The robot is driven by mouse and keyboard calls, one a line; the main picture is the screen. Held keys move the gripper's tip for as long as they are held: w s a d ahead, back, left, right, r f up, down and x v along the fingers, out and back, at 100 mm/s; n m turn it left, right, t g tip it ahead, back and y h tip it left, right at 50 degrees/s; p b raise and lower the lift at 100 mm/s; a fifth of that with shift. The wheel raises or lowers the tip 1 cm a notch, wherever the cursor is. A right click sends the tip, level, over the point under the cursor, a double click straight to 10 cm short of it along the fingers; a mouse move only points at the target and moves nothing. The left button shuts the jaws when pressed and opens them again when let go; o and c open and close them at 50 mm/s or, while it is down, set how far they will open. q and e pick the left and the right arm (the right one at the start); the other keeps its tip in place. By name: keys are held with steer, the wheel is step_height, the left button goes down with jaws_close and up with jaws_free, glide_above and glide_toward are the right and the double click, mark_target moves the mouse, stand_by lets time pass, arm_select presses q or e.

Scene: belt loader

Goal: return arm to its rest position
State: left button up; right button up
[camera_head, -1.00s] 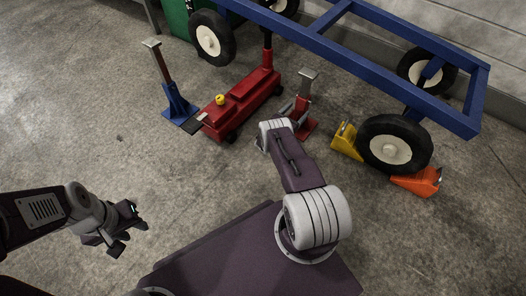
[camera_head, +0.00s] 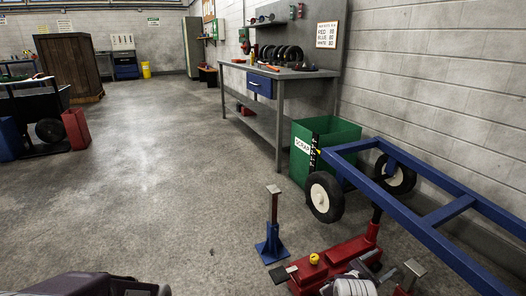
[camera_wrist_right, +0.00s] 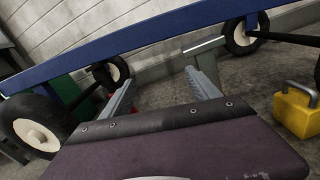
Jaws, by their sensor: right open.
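My right gripper (camera_head: 366,266) is at the bottom edge of the head view, beside the red jack and the red stand. In the right wrist view its two grey fingers (camera_wrist_right: 160,92) are spread apart with nothing held between them. The blue cart frame (camera_wrist_right: 150,42) crosses above and beyond them. A grey stand top (camera_wrist_right: 205,47) shows just behind the right-hand finger. Part of my left arm (camera_head: 85,285) shows at the bottom left of the head view; its gripper is not visible.
A red floor jack (camera_head: 335,262), a blue stand (camera_head: 271,247) and a red stand (camera_head: 411,272) are near the blue wheeled frame (camera_head: 440,215). A green bin (camera_head: 325,140) and workbench (camera_head: 285,80) stand behind.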

step_height(320, 180, up, 18)
steer(key=w+m+g+p, duration=0.1)
steer(key=m+g+p, duration=0.1)
steer(key=m+p, duration=0.15)
steer(key=s+a+r+m+g+y+p, duration=0.35)
steer(key=s+a+r+m+p, duration=0.2)
steer(key=s+r, duration=0.6)
steer(key=s+a+f+m+y+p, duration=0.1)
steer(key=s+a+f+m+y, duration=0.2)
steer(key=s+a+m+y, duration=0.6)
steer(key=s+a+f+m+y+p, duration=0.1)
steer(key=s+a+f+m+y, duration=0.25)
steer(key=s+a, duration=0.95)
arm_select(q)
step_height(320, 180, up, 51)
steer(key=p, duration=3.8)
arm_select(e)
step_height(320, 180, up, 38)
steer(key=w+a, duration=0.1)
steer(key=w, duration=0.1)
steer(key=shift+w+a+g+y, duration=0.2)
steer(key=shift+g+y, duration=0.1)
steer(key=shift+g, duration=0.15)
